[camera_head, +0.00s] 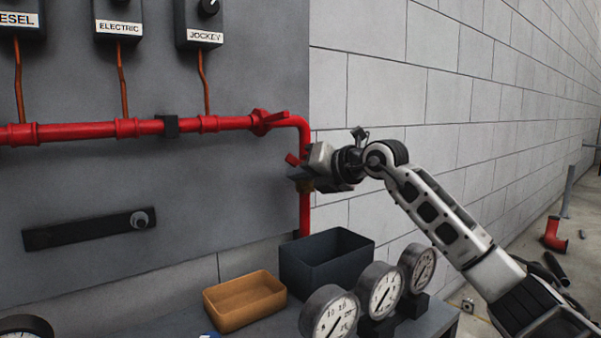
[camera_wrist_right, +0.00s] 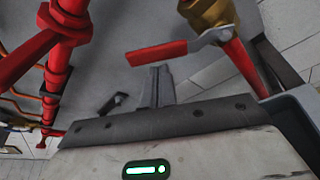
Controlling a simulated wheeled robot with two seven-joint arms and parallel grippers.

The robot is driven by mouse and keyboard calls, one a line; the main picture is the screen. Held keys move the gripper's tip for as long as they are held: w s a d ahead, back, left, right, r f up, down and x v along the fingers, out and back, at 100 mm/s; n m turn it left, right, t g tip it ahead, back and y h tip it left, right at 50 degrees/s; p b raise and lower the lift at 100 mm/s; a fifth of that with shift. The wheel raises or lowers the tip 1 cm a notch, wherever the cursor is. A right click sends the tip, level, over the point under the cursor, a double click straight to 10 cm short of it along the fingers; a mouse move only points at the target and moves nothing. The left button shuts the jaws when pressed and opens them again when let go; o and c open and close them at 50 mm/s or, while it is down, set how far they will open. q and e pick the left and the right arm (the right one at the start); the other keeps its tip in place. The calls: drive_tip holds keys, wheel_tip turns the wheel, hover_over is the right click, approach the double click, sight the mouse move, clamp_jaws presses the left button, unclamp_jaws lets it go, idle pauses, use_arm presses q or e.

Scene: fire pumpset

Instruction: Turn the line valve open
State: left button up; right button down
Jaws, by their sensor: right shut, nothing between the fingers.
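The line valve sits on the vertical red pipe at the panel's right edge. Its brass body (camera_wrist_right: 208,14) and red lever (camera_wrist_right: 157,54) show in the right wrist view. In the head view the lever's red end (camera_head: 291,159) shows just left of my right gripper (camera_head: 297,179), which hides most of the valve. My right gripper is shut and empty. In the wrist view its fingertips (camera_wrist_right: 159,75) lie close to the lever; I cannot tell whether they touch it. My left gripper is not in view.
Below are a dark bin (camera_head: 318,274), an orange tray (camera_head: 240,309) and several gauges (camera_head: 380,291) on a bench. A block wall (camera_head: 440,60) stands behind on the right.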

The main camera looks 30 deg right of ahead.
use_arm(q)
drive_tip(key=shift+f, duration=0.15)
use_arm(e)
drive_tip(key=shift+r, duration=0.1)
drive_tip(key=shift+d+r, duration=0.1)
drive_tip(key=shift+r, duration=0.1)
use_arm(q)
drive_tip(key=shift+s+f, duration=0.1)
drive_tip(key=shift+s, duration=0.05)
